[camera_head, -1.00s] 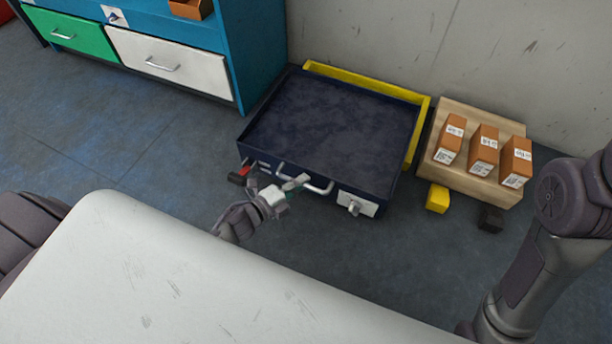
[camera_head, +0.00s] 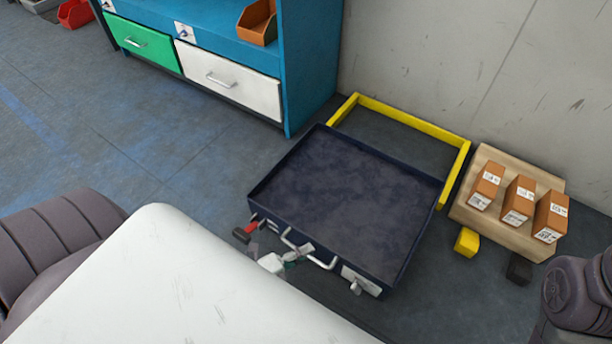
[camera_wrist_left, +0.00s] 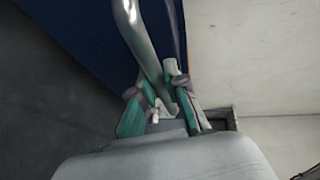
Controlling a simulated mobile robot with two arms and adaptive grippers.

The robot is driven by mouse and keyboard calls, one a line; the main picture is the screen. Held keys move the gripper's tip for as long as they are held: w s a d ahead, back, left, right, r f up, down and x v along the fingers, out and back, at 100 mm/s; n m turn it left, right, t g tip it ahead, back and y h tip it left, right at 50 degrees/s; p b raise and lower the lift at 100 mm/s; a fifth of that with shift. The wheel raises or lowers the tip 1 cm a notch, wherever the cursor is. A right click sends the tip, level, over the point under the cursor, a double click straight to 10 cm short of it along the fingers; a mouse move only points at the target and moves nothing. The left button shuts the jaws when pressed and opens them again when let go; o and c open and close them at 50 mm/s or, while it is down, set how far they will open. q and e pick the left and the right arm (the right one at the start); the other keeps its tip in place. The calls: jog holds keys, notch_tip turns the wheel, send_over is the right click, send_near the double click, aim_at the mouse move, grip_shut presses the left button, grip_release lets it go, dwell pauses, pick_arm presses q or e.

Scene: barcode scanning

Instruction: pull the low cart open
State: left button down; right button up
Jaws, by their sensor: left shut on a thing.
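The low cart (camera_head: 345,200) is a dark blue, shallow, empty tray on the floor, with a silver bar handle on its front (camera_head: 308,250). It stands partly out of a yellow floor frame (camera_head: 415,125), with bare floor showing inside the frame behind it. My left gripper (camera_head: 293,257) is at the cart's front, shut on the handle. In the left wrist view the handle (camera_wrist_left: 148,55) runs down between the green-padded fingers (camera_wrist_left: 165,115). My right gripper is not visible; only part of my right arm shows at the right edge.
A wooden pallet (camera_head: 480,220) with three orange boxes stands right of the cart, with a yellow block (camera_head: 467,242) and a black block (camera_head: 519,268) before it. A blue cabinet (camera_head: 312,70) stands behind left. The floor at left is clear.

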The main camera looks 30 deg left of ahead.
pick_arm(q)
jog(key=c, duration=1.2)
grip_release()
jog(key=shift+s, duration=0.1)
jog(key=v, duration=1.2)
